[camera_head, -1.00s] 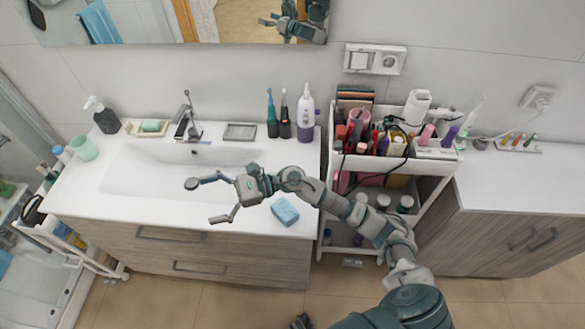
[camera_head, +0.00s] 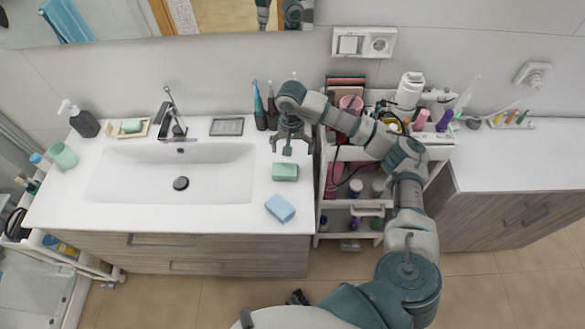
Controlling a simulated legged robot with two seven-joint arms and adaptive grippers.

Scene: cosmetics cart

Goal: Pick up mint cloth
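The mint cloth (camera_head: 285,172) is a small folded green block on the white counter, right of the sink basin. A similar folded blue cloth (camera_head: 280,208) lies in front of it, near the counter's front edge. My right gripper (camera_head: 291,147) points down just behind and above the mint cloth. Its fingers are spread apart with nothing visible between them. I cannot tell the exact height of the gripper over the counter. My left gripper is not in view.
The sink basin (camera_head: 220,180) lies left of the cloths. Electric toothbrushes (camera_head: 260,115) stand behind my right gripper. A crowded cosmetics cart (camera_head: 350,218) stands to the right, under my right arm. A soap dish (camera_head: 131,127) and dispenser (camera_head: 84,122) are at the back left.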

